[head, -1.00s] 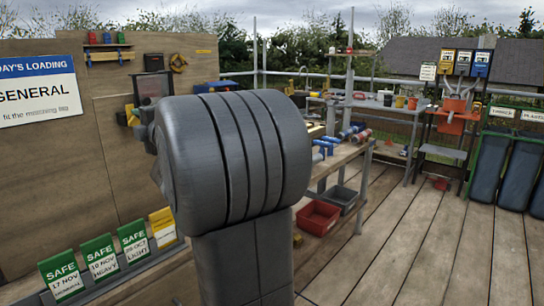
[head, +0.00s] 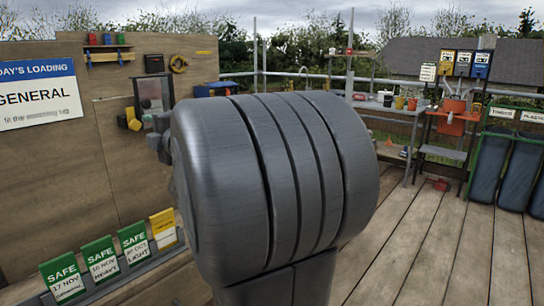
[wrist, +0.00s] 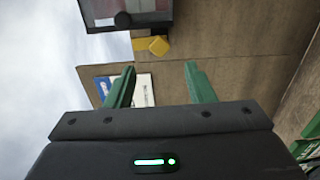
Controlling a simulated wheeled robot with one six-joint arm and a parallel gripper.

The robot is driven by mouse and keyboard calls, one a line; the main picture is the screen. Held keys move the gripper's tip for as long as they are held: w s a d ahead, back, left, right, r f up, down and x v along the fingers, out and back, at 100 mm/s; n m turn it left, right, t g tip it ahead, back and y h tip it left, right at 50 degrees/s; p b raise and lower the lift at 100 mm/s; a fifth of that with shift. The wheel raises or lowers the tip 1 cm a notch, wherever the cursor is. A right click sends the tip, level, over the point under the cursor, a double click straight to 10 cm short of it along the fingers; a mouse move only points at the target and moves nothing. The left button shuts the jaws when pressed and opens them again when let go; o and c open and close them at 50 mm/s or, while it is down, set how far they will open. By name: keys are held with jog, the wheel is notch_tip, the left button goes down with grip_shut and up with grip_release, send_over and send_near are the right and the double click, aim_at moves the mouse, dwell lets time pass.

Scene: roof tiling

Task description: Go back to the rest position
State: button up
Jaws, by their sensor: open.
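My gripper (wrist: 160,70) shows in the wrist view with its two green fingers apart and nothing between them. Beyond the fingers are the plywood board (wrist: 232,62), a blue and white sign (wrist: 143,90) and a yellow item (wrist: 151,46), all seen at a turned angle. In the head view my own large grey arm link fills the middle, and my gripper cannot be made out there.
The plywood board (head: 62,165) stands at the left, with green SAFE tags (head: 101,258) and a yellow tag (head: 163,229) along its foot. A rack with an orange bin (head: 455,112) and dark sacks (head: 489,168) stand at the right. The plank floor (head: 440,240) at the right is clear.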

aim_at(136, 125)
jog(key=x, duration=0.8)
jog(key=shift+f+b, duration=0.1)
jog(key=shift+b, duration=0.2)
jog(key=shift+w+a+r+m+p, duration=0.1)
jog(key=shift+r+m+p, duration=0.2)
jog(key=shift+m+p, duration=0.85)
jog(key=shift+m, duration=0.05)
jog(key=m+p, duration=0.4)
jog(key=m, duration=0.1)
jog(key=shift+m, duration=0.3)
jog(key=m+p, duration=0.5)
jog(key=p, duration=0.1)
jog(key=shift+m, duration=0.4)
jog(key=shift+m+p, duration=1)
jog(key=shift+p, duration=0.15)
jog(key=shift+f+m+p, duration=0.15)
jog(key=shift+m+p, duration=0.55)
jog(key=shift+p, duration=0.1)
jog(key=shift+d, duration=0.2)
